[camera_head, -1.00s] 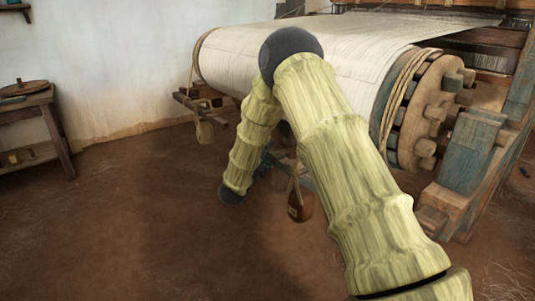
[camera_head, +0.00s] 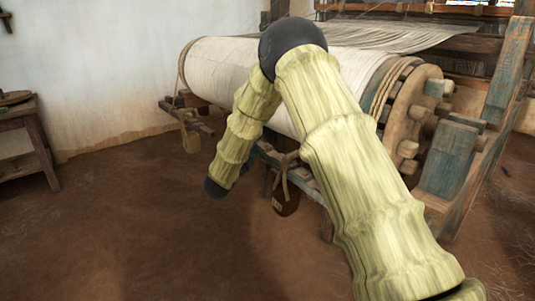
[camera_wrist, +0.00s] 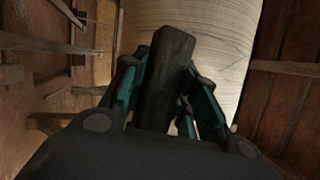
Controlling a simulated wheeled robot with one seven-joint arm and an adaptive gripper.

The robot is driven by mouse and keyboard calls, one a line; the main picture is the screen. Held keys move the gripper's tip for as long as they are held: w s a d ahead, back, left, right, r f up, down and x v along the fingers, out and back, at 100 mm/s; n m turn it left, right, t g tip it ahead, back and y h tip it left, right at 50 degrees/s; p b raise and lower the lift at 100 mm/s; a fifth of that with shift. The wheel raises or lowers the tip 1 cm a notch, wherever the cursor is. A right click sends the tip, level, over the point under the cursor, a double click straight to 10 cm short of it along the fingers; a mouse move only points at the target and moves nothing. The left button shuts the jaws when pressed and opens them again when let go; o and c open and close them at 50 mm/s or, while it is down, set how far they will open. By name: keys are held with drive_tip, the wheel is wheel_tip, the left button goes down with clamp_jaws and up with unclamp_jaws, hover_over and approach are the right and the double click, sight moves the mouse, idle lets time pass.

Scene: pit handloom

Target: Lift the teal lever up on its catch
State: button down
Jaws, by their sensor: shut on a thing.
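In the wrist view, a dark, greenish-grey bar, which looks like the teal lever (camera_wrist: 166,72), stands upright in the picture between the teal fingers of my gripper (camera_wrist: 165,85). The fingers are shut on it, one on each side. Its end points toward the pale cloth roll. The bar's lower part is hidden behind the gripper body. In the head view my arm hides the gripper and most of what it holds. The catch cannot be made out in either view.
The loom's wide cloth roll (camera_head: 235,75) and toothed wooden wheel (camera_head: 408,115) stand behind my arm. A brown hanging weight (camera_head: 286,200) hangs beside my forearm. A blue-green post (camera_head: 450,160) stands at right. A small table (camera_head: 25,135) is at far left. The earth floor at front left is clear.

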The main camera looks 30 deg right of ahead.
drive_tip(key=shift+f, duration=0.25)
drive_tip(key=c, duration=1.1)
unclamp_jaws()
drive_tip(key=shift+w+f, duration=0.1)
drive_tip(key=shift+a, duration=0.1)
drive_tip(key=v, duration=1.2)
